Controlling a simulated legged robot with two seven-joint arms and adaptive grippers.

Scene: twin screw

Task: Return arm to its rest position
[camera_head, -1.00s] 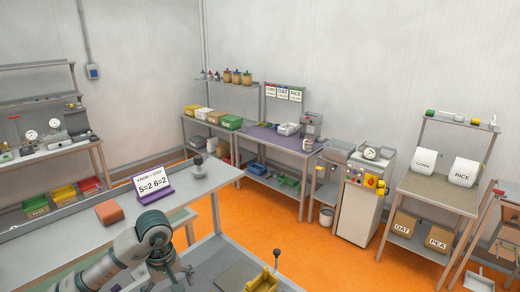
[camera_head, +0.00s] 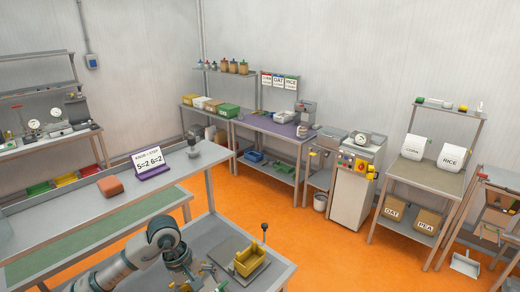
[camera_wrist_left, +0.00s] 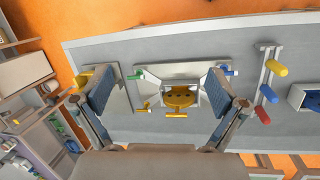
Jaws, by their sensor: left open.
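My left arm comes in from the lower left in the head view, and its gripper (camera_head: 188,280) is low over the near grey table, partly cut off by the bottom edge. In the left wrist view the gripper (camera_wrist_left: 155,95) is open, with its two fingers wide apart and nothing between them. A yellow part with dark holes (camera_wrist_left: 180,97) on a grey plate shows below and beyond the fingers, apart from them. In the head view a yellow open box (camera_head: 250,260) sits right of the gripper. My right gripper is in neither view.
The near table (camera_head: 215,232) also carries a dark-knobbed lever (camera_head: 264,228). A sign (camera_head: 148,160) and a brown block (camera_head: 110,186) stand on the long bench behind. In the wrist view, yellow, blue and red handles (camera_wrist_left: 270,94) are right of the gripper.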

